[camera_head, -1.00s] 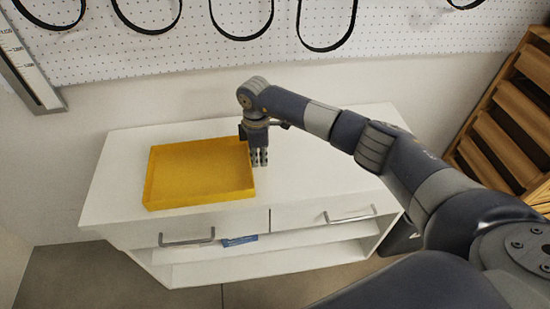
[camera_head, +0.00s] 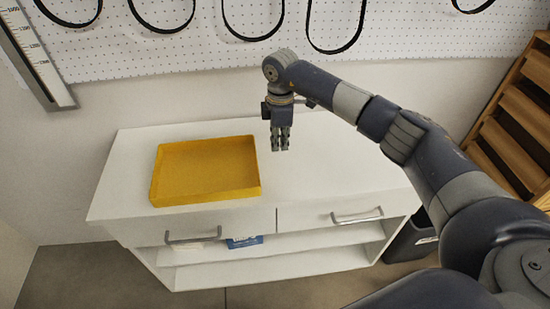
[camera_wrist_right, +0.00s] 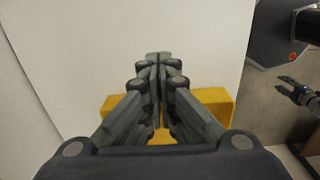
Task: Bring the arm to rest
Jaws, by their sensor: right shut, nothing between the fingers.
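My right gripper (camera_head: 280,148) is shut and empty. It points down above the white cabinet top, just beyond the right side of the yellow tray (camera_head: 205,172). In the right wrist view its fingers (camera_wrist_right: 159,58) meet at the tips, with the yellow tray (camera_wrist_right: 218,103) partly hidden behind them. The tray is empty and lies on the left part of the cabinet (camera_head: 325,165). My right arm reaches in from the right side of the head view. My left gripper is not in the head view.
A pegboard (camera_head: 400,35) with black belts hangs on the wall behind. A wooden rack (camera_head: 515,125) stands at the right. A dark bin (camera_head: 412,240) stands beside the cabinet. A blue item (camera_head: 244,241) lies on the shelf below. The cabinet top's right part is clear.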

